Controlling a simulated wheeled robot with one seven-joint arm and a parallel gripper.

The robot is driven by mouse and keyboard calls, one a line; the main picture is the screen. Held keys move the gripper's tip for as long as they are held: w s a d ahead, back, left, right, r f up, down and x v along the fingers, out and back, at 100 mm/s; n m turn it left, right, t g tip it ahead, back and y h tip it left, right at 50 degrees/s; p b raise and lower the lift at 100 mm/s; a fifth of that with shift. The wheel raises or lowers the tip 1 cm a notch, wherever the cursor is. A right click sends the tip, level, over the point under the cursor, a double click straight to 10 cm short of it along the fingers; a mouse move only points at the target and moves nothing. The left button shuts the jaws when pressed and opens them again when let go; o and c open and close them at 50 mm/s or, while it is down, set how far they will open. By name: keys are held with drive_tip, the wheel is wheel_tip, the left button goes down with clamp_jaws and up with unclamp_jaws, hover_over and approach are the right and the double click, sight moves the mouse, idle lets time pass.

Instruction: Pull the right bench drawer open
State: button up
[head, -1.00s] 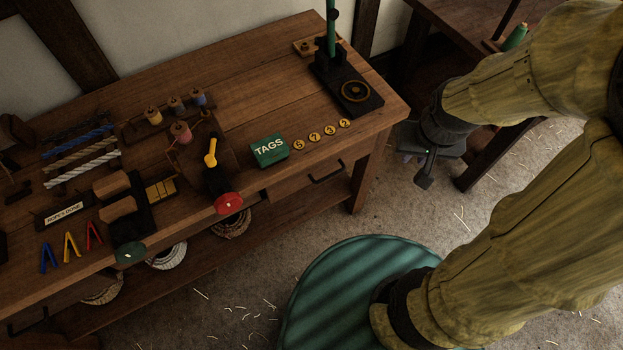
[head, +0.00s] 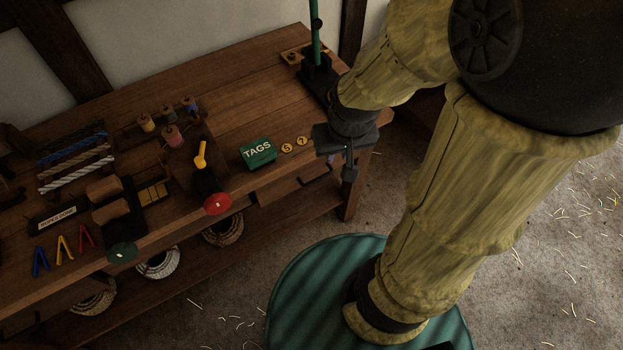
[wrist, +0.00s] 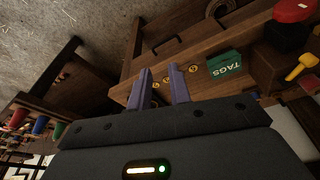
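The right bench drawer (head: 283,187) is a brown wooden front under the bench's right end. It looks shut, and my gripper partly covers its right side in the head view. The drawer also shows in the wrist view, with its dark bar handle (wrist: 166,47) beyond my fingers. My gripper (wrist: 159,69) has two pale purple fingers with a gap between them and nothing in it. The fingers are apart from the handle. In the head view my gripper (head: 322,172) hangs by the bench's front right edge, and its fingers are hard to make out.
On the bench (head: 245,110) stand a green TAGS box (head: 258,152), round yellow tags (head: 287,148) and a red disc (head: 218,204) near the front edge. A bench leg (head: 349,200) stands right of the drawer. Baskets (head: 223,231) sit on the lower shelf.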

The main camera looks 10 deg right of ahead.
drive_tip(key=m+t+y+b, duration=0.5)
drive_tip(key=m+y+b, duration=0.2)
drive_tip(key=y+b, duration=0.75)
approach(319, 178)
drive_tip(key=w+f+p+v, duration=0.1)
drive_tip(key=v, duration=0.6)
drive_tip(key=shift+s+d+r, duration=0.25)
drive_tip(key=shift+d+r, duration=0.05)
drive_tip(key=p+x, duration=0.1)
drive_tip(key=x, duration=1.6)
drive_tip(key=shift+s+a+f+p, duration=0.1)
drive_tip(key=shift+a+f+p, duration=0.05)
drive_tip(key=shift+a+p, duration=0.25)
drive_tip(key=shift+d, duration=0.1)
